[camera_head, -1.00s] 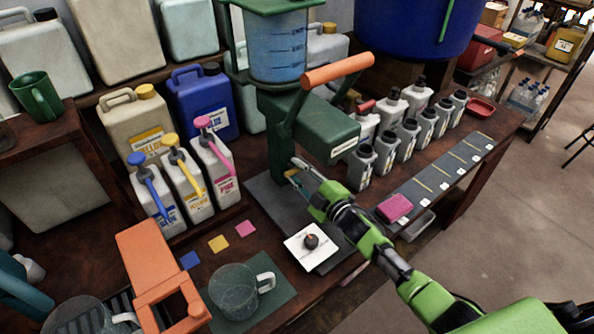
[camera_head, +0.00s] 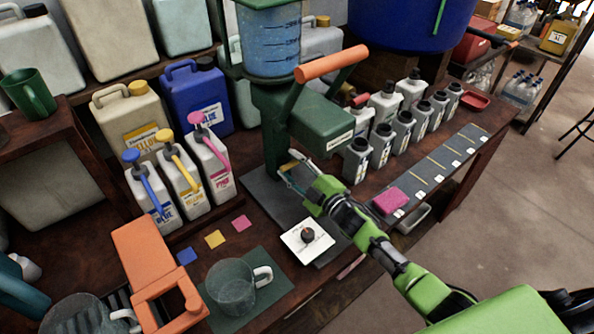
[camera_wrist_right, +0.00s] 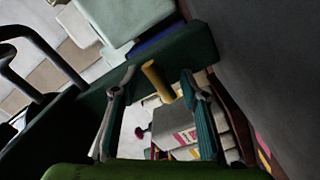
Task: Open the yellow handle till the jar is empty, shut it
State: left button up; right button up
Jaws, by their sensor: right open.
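The jar (camera_head: 272,45) is clear, marked with lines, and holds blue liquid on top of the green stand (camera_head: 300,120). In the right wrist view a short yellow handle (camera_wrist_right: 158,81) sticks out between the two spread fingers of my right gripper (camera_wrist_right: 157,108); I cannot tell whether either finger touches it. In the head view my right gripper (camera_head: 296,172) is open below the stand's green housing, and the yellow handle is not clearly visible there. My left gripper is not in view.
An orange-gripped lever (camera_head: 332,63) slants above the housing. Blue, yellow and pink pump jugs (camera_head: 178,180) stand at left. Grey bottles (camera_head: 382,143) stand at right.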

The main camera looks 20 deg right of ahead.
jog(key=v, duration=1.2)
jog(key=shift+a, duration=0.1)
